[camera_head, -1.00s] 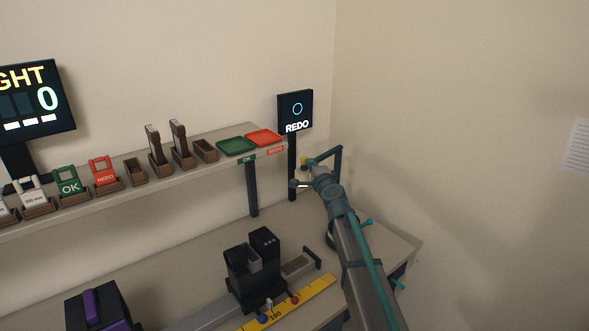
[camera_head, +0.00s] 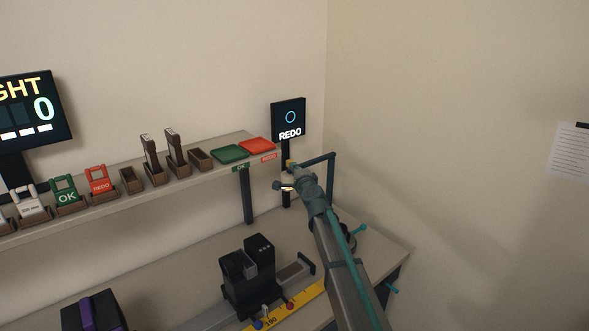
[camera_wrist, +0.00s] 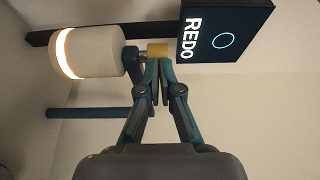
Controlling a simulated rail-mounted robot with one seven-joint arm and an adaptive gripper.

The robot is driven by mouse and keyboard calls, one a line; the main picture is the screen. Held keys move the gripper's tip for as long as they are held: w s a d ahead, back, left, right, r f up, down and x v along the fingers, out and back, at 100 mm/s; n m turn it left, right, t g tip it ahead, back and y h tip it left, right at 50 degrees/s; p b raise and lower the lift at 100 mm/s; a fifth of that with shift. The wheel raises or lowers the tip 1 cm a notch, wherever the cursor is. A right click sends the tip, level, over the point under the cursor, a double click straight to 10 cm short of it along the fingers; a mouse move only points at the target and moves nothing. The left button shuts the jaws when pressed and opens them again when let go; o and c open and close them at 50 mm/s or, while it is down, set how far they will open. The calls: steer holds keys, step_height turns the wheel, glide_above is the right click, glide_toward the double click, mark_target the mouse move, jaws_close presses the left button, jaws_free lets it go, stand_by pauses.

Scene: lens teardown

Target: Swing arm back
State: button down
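The swing arm (camera_head: 318,160) is a dark teal bracket whose horizontal bar runs left from an upright post at the table's back right. It carries a cream lamp head (camera_wrist: 90,52) with a lit band, large in the wrist view; in the head view only its glow (camera_head: 287,188) shows clearly. A yellow knob (camera_wrist: 160,49) sits on top, also visible in the head view (camera_head: 289,164). My gripper (camera_wrist: 158,64) has its fingers close together at the knob and appears shut on it. The exact finger contact is partly hidden.
The REDO sign (camera_head: 288,119) stands on a dark post close behind the lamp. A shelf (camera_head: 215,180) with a green tray (camera_head: 230,153) and a red tray (camera_head: 257,146) ends left of it. A black device (camera_head: 247,275) sits on the table below.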

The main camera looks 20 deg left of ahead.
steer(key=shift+w+a+r, duration=0.2)
steer(key=shift+a, duration=0.05)
steer(key=b+v, duration=0.2)
steer(key=v, duration=1.1)
steer(key=shift+s+d, duration=0.2)
steer(key=shift+d, duration=0.15)
